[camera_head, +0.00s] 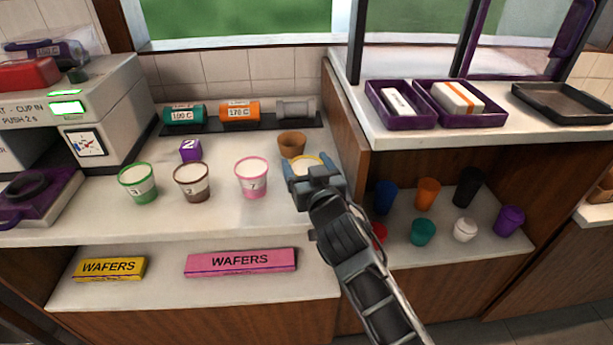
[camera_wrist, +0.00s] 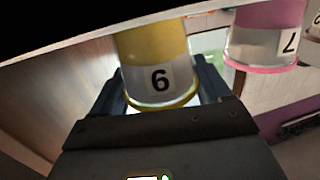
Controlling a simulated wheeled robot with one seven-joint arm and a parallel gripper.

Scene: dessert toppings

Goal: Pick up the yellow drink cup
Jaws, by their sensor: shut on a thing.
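The yellow drink cup (camera_head: 309,159) is at the right end of the row of cups on the counter. In the head view only its yellow rim and pale filling show; my gripper hides the rest. In the wrist view, where things appear upside down, the yellow cup (camera_wrist: 156,50) has a white band with a digit that looks like 6 in that picture. My gripper (camera_head: 316,180) is shut on the cup, with one finger on each side of it, as the wrist view (camera_wrist: 160,85) also shows. I cannot tell whether its base touches the counter.
The pink cup (camera_head: 252,180), brown cup (camera_head: 192,184) and green cup (camera_head: 138,185) stand to the left. A small brown cup (camera_head: 292,145) is close behind. The wooden side panel (camera_head: 350,150) of the raised shelf is close on the right. The front counter (camera_head: 230,222) is clear.

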